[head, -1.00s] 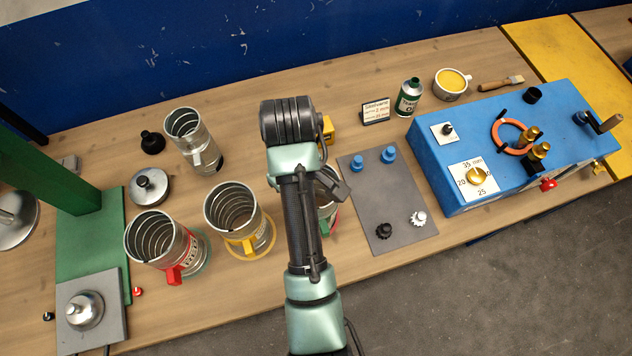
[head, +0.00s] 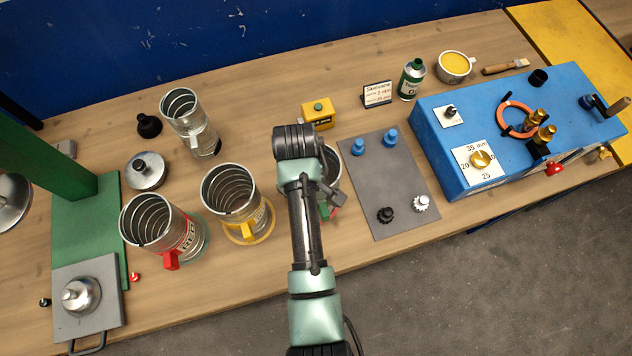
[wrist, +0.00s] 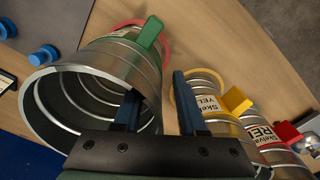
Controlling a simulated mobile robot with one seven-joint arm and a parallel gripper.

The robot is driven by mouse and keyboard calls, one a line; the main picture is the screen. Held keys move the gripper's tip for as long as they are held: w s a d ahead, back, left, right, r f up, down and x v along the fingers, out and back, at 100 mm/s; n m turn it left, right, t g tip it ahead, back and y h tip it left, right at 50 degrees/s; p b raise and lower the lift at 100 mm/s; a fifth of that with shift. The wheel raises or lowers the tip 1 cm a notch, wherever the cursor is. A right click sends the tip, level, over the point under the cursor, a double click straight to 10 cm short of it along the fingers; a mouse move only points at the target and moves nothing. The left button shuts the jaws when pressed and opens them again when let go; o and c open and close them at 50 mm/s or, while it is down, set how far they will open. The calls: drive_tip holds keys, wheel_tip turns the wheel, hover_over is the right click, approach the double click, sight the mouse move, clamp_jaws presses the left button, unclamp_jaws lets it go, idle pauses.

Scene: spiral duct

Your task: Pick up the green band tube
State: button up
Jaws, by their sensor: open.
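The green band tube is an open metal cylinder with a spiral inside and a green tab. In the head view most of it is hidden behind my arm, with its rim (head: 333,160) showing at the right. In the wrist view the green band tube (wrist: 105,62) fills the left, its mouth facing the camera. My gripper (wrist: 158,102) is open. One finger overlaps the tube's near rim, and the other is outside it, on the yellow tube's side. I cannot tell whether the first finger is inside the mouth or whether either touches. In the head view the fingers are hidden.
The yellow band tube (head: 232,190) and red band tube (head: 160,225) stand to the left, a plain tube (head: 190,125) behind. A grey mat (head: 390,180) with blue and black knobs and a blue machine (head: 440,150) lie right. A yellow box (head: 318,112) stands behind my arm.

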drive_tip(key=shift+f, duration=0.8)
drive_tip(key=shift+c, duration=0.3)
clamp_jaws()
drive_tip(key=shift+r, duration=0.1)
idle(0.4)
